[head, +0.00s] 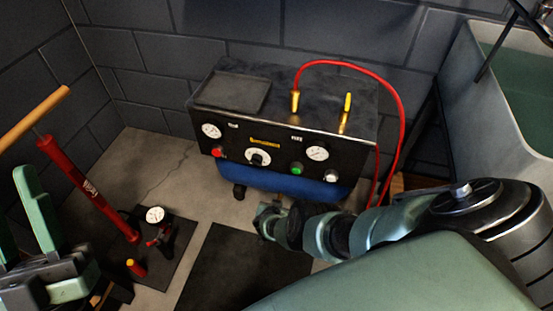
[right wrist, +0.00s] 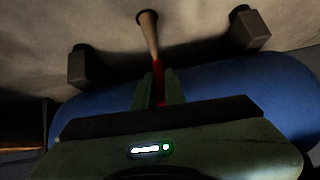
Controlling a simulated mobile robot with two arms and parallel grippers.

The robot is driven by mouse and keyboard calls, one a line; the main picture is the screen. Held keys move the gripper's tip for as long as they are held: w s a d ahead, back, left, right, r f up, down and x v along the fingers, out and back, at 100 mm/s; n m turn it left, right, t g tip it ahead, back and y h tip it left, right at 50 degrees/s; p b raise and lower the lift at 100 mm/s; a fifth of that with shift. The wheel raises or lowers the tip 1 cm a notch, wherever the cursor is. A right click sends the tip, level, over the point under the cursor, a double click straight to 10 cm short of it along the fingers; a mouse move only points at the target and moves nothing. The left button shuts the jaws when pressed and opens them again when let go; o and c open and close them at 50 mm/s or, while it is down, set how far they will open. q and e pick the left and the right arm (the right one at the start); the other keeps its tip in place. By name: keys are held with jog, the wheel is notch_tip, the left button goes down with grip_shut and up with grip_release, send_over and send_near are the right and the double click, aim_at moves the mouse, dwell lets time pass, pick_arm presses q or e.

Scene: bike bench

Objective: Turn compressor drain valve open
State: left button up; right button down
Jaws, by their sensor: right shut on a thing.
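The compressor (head: 285,140) stands against the wall, with a black gauge panel above a blue tank (head: 285,182). The tank also shows in the right wrist view (right wrist: 250,90). There, a red handle (right wrist: 158,72) with a tan stem and dark round end juts out past the tank: it looks like the drain valve. My right gripper (right wrist: 158,88) is shut on the red handle, its two green fingers on either side. In the head view my right gripper (head: 266,218) is low in front of the tank, and the valve is hidden. My left gripper (head: 22,205) is open and empty at the left edge.
A red floor pump (head: 88,190) with a wooden handle and a gauge (head: 155,215) stands at left. A red hose (head: 390,90) arches over the compressor's right side. A grey basin (head: 470,90) is at right. A dark mat (head: 235,270) lies on the floor in front.

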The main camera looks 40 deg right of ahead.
jog(key=shift+w+d+r, duration=0.15)
jog(key=shift+d+r, duration=0.15)
jog(key=shift+d, duration=0.1)
jog(key=c, duration=1.5)
grip_release()
pick_arm(q)
jog(key=shift+s+a, duration=0.1)
jog(key=shift+a, duration=0.4)
pick_arm(e)
jog(key=shift+a+f, duration=0.1)
jog(key=shift+s+a, duration=0.15)
jog(key=shift+s, duration=0.05)
